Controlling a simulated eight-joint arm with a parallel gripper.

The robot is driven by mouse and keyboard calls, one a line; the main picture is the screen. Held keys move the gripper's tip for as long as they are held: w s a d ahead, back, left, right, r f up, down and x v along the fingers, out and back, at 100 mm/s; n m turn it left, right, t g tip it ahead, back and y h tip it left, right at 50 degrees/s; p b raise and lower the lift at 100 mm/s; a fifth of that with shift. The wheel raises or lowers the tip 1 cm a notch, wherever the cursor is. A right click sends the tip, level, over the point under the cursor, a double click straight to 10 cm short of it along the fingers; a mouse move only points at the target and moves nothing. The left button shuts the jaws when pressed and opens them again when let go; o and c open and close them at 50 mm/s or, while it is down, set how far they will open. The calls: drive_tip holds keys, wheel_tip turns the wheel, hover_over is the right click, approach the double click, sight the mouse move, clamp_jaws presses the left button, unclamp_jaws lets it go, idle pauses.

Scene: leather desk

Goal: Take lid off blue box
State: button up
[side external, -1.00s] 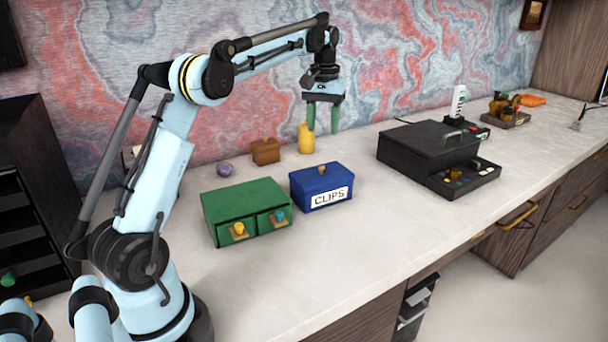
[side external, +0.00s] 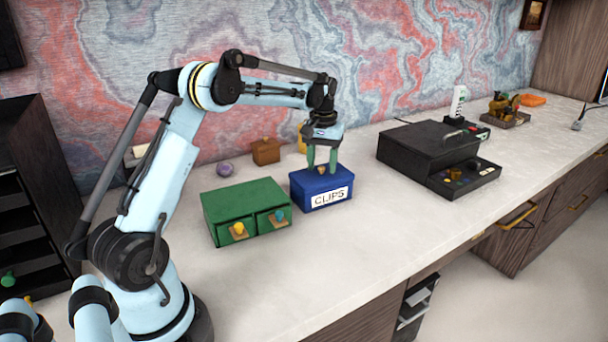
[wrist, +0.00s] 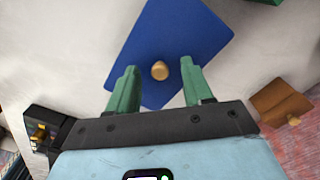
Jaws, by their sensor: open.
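The blue box (side external: 321,195) stands on the desk with a white label reading CLIPS on its front. Its blue lid (wrist: 176,32) is on, with a tan round knob (wrist: 160,70) at its middle. My gripper (side external: 321,171) points down just above the lid. Its two green fingers are open, one on each side of the knob in the side view. In the wrist view my gripper (wrist: 160,75) is open with the knob between the fingertips, apart from both.
A green two-drawer box (side external: 243,207) stands close to the left of the blue box. A brown box (side external: 266,151), a purple ball (side external: 224,169) and a partly hidden yellow bottle (side external: 302,142) are behind. A black case (side external: 428,147) is at right. The desk in front is clear.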

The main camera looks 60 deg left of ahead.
drive_tip(key=shift+f, duration=0.15)
clamp_jaws()
idle(0.4)
